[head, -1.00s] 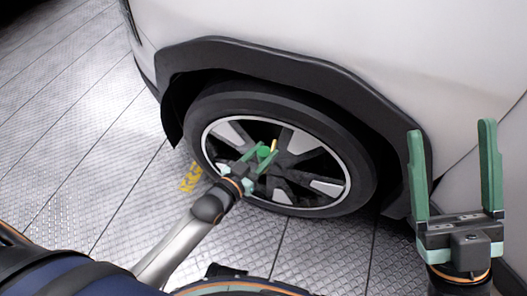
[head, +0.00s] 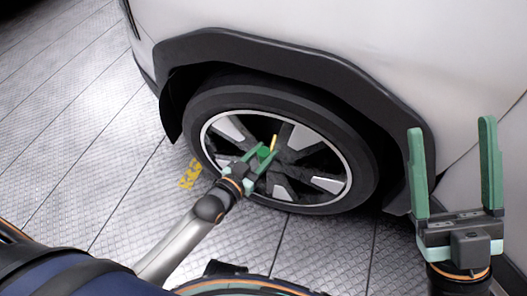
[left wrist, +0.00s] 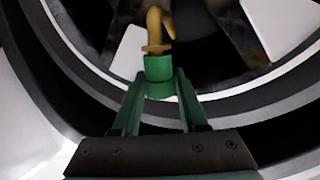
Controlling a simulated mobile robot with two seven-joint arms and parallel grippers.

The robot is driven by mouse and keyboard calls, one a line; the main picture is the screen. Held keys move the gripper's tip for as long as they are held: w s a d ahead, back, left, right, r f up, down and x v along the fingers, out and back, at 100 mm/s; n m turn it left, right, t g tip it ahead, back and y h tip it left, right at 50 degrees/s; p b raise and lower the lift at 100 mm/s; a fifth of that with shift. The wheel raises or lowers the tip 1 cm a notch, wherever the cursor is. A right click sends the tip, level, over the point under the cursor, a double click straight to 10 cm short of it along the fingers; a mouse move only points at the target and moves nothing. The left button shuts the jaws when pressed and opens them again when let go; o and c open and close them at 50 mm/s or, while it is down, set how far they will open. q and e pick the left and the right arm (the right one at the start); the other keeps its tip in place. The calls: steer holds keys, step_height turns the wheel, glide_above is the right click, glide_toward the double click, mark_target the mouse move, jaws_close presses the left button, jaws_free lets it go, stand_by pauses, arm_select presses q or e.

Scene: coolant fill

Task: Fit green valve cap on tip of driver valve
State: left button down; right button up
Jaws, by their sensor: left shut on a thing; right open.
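The green valve cap (head: 263,153) is held between the fingertips of my left gripper (head: 262,157), which is shut on it in front of the wheel. In the left wrist view the cap (left wrist: 158,68) stands upright between the green fingers. The brass-yellow driver valve (head: 274,143) is a bent stem on the wheel. In the left wrist view the valve (left wrist: 156,28) is directly above the cap, roughly in line with it. Its lower end meets the cap's top edge in the picture; I cannot tell whether they touch. My right gripper (head: 455,180) is open and empty at the right.
The wheel's dark tyre (head: 362,178) and silver-and-black spokes (head: 318,143) surround the valve. The black wheel-arch trim (head: 290,62) and pale car body (head: 330,25) are above. The patterned floor (head: 85,130) is clear at left, with a yellow marking (head: 190,174).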

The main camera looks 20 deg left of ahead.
arm_select(q)
steer(key=shift+f, duration=0.3)
arm_select(e)
steer(key=shift+f, duration=0.15)
arm_select(q)
steer(key=shift+c, duration=1.8)
jaws_free()
steer(key=p+v, duration=0.4)
steer(key=v, duration=0.8)
steer(key=shift+s, duration=0.25)
arm_select(e)
steer(key=shift+n, duration=0.4)
steer(key=r, duration=0.4)
steer(key=shift+s+d+r, duration=0.1)
steer(key=shift+d, duration=0.1)
arm_select(q)
steer(key=shift+r, duration=0.1)
